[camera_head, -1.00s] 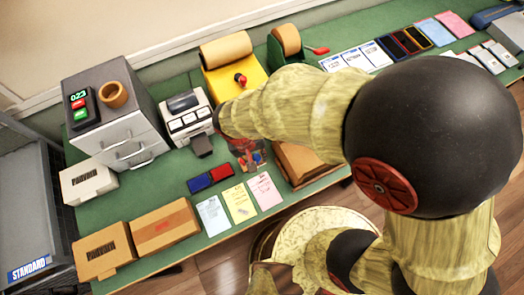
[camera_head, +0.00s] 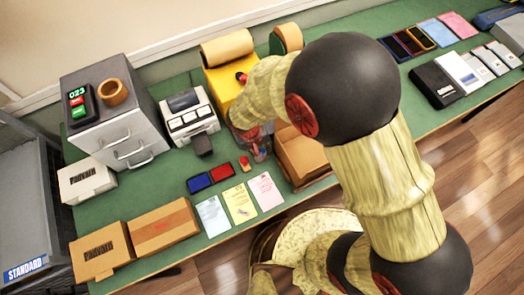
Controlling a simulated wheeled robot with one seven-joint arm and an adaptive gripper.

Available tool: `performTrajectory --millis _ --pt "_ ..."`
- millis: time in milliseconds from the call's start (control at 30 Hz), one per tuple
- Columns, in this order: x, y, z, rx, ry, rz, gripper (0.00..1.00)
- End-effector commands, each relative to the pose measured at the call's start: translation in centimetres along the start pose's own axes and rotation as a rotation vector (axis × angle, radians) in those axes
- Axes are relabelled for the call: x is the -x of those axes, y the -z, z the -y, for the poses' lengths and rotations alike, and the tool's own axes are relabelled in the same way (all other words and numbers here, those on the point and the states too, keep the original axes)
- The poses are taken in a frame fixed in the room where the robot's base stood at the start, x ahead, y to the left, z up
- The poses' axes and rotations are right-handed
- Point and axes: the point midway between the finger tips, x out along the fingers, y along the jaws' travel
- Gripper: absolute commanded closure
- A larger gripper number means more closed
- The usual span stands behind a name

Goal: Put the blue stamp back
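My gripper (camera_head: 259,150) points down over the green table, between the label printer and an open cardboard box. It is small and partly hidden by my own wrist, so I cannot tell whether its fingers are open or shut. A speck of blue shows at the fingertips; I cannot tell whether it is the blue stamp or whether it is held. A small stamp with a red part (camera_head: 245,163) stands on the table just left of the gripper, apart from it. A blue ink pad (camera_head: 198,183) and a red ink pad (camera_head: 222,173) lie side by side further left.
Blue, yellow and pink sheets (camera_head: 239,203) lie in front of the pads. The open cardboard box (camera_head: 302,155) is close right of the gripper. A printer (camera_head: 188,118) and a yellow tape machine (camera_head: 228,88) stand behind. Closed boxes (camera_head: 165,227) lie at front left.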

Motion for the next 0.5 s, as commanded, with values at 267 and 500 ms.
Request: performTrajectory --millis 267,500 --pt "-0.32 -0.04 0.06 0.000 0.000 0.001 0.79" --pt "-0.25 -0.04 0.04 0.000 0.000 0.001 0.66"
